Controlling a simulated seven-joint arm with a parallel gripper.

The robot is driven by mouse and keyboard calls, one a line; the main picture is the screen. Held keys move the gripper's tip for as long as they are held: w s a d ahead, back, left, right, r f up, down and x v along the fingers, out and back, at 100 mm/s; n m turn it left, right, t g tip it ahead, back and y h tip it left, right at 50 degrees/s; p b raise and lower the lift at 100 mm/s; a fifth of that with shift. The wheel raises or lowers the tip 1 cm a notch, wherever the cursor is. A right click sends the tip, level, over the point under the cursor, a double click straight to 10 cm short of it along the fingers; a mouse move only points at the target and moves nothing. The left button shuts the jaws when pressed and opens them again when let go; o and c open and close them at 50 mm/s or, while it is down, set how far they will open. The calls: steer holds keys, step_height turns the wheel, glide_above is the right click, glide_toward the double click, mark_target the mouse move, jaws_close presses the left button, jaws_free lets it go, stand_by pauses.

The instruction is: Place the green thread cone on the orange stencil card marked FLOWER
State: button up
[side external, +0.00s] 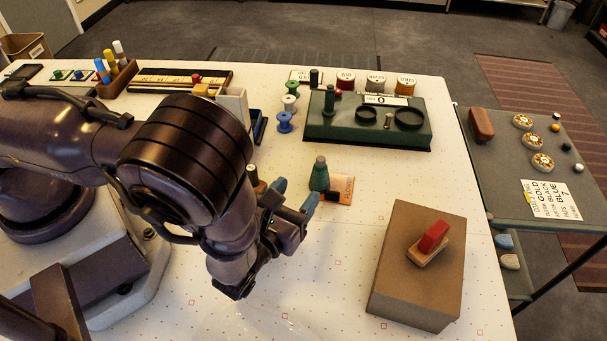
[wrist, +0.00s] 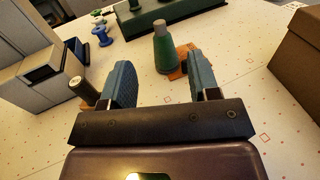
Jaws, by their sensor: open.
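The green thread cone (side external: 319,175) stands upright, with a grey-green tip. It also shows in the wrist view (wrist: 164,52), ahead of and between my fingers. The orange stencil card (side external: 343,186) lies flat beside it, its lettering too small to read surely; it also shows in the wrist view (wrist: 180,70). The cone's base is at the card's left edge; I cannot tell whether it rests on the card. My gripper (side external: 291,200) is open and empty, its blue fingers (wrist: 163,82) short of the cone and apart from it.
A brown box (side external: 405,285) with a red-topped stamp (side external: 433,238) stands at right. A green case (side external: 367,125) lies behind. The table front is clear.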

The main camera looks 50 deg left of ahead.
steer(key=shift+s+d, duration=0.1)
steer(key=shift+s, duration=0.15)
steer(key=shift+w+r+n+y, duration=0.15)
steer(key=shift+r+n+y, duration=0.15)
steer(key=shift+r+n, duration=0.1)
steer(key=s+a+r+n+g+y, duration=0.3)
steer(key=a+r+n+g+y, duration=0.1)
steer(key=a+r+n+g, duration=1.1)
steer(key=s+r+n+t+h, duration=0.2)
steer(key=s+r+n+h, duration=0.2)
steer(key=r+n, duration=0.3)
steer(key=s+d+r+n+t+h, duration=0.1)
steer(key=s+r+n+t+h, duration=0.1)
steer(key=s+r+n+h, duration=0.3)
step_height(320, 180, up, 2)
steer(key=n+h, duration=0.2)
steer(key=n, duration=0.1)
steer(key=shift+s+d+r+n, duration=0.15)
steer(key=shift+s+d+n, duration=0.15)
steer(key=shift+n, duration=0.1)
steer(key=shift+c, duration=0.8)
